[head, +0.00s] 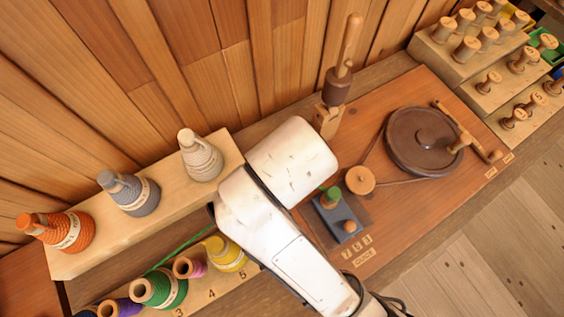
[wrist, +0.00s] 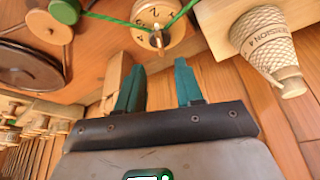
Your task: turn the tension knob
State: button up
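The tension knob (wrist: 157,22) is a pale wooden dial with dark digits and a dark pointer, at the top middle of the wrist view. A green thread runs close by it. My gripper (wrist: 160,70) has two teal fingers spread apart with nothing between them. The knob lies beyond the fingertips, roughly in line with the gap, and the fingers appear apart from it. In the head view, my white arm hides the gripper and I cannot make out the knob.
A cone labelled TENSION (wrist: 265,42) stands right of the knob in the wrist view. Left are a green spool (wrist: 64,10) and a brown wheel (wrist: 25,65). In the head view, several thread cones stand on a pale shelf (head: 110,225); the brown wheel (head: 425,140) sits right.

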jog(key=b+x, duration=0.3)
jog(key=x, duration=0.5)
jog(key=shift+w+f+b, duration=0.1)
jog(key=shift+f+b, duration=0.1)
jog(key=shift+b, duration=0.15)
jog(key=shift+c, duration=0.3)
grip_shut()
